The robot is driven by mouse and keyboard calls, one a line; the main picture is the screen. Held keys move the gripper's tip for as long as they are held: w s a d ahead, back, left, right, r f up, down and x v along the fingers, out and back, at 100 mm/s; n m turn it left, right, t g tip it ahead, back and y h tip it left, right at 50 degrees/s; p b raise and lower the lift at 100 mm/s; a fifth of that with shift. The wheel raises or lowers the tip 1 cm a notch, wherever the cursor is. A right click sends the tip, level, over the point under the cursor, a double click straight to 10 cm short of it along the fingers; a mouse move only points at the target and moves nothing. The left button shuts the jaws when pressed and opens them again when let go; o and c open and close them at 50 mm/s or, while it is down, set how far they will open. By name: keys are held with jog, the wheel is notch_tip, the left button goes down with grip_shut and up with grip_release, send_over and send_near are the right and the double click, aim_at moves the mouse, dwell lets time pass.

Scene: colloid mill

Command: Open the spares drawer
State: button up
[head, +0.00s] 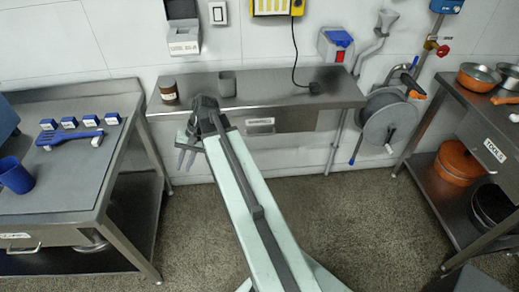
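Three labelled drawer fronts show. One is a steel drawer (295,121) under the wall shelf, shut, with a pale label whose text is too small to read. Another drawer (62,239) is under the left table, with a bar handle and an unreadable label. The right bench drawer (490,165) reads TOOLS. I cannot tell which of the two unread ones is the spares drawer. My gripper (186,158) hangs in front of the wall shelf's left part, fingers pointing down, left of the shelf drawer and apart from it. Whether its fingers are open is unclear.
The wall shelf (340,88) holds a brown jar (168,88) and a grey cup (227,84). The left table (60,190) carries blue blocks, a blue tool and a blue mug (15,175). A hose reel (388,122) is right of the shelf. Floor between the benches is clear.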

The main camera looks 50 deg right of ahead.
jog(key=d+f+m+t+y+b, duration=0.1)
jog(key=d+f+m+t+b, duration=0.2)
jog(key=d, duration=0.5)
jog(key=d+f+m+t+y+b, duration=0.1)
jog(key=d+f+m+y+b, duration=0.2)
jog(key=d, duration=0.4)
jog(key=m+t+h+b, duration=0.1)
jog(key=m+t+b, duration=0.4)
jog(key=t+b, duration=0.4)
send_near(261, 135)
jog(key=w+a+g, duration=0.1)
jog(key=w+a, duration=0.1)
jog(key=w, duration=0.1)
jog(key=b+x, duration=0.2)
jog(key=x, duration=0.5)
jog(key=shift+w+f, duration=0.1)
jog(key=shift+w, duration=0.35)
jog(key=shift+c, duration=0.3)
grip_shut()
jog(key=shift+g, duration=0.3)
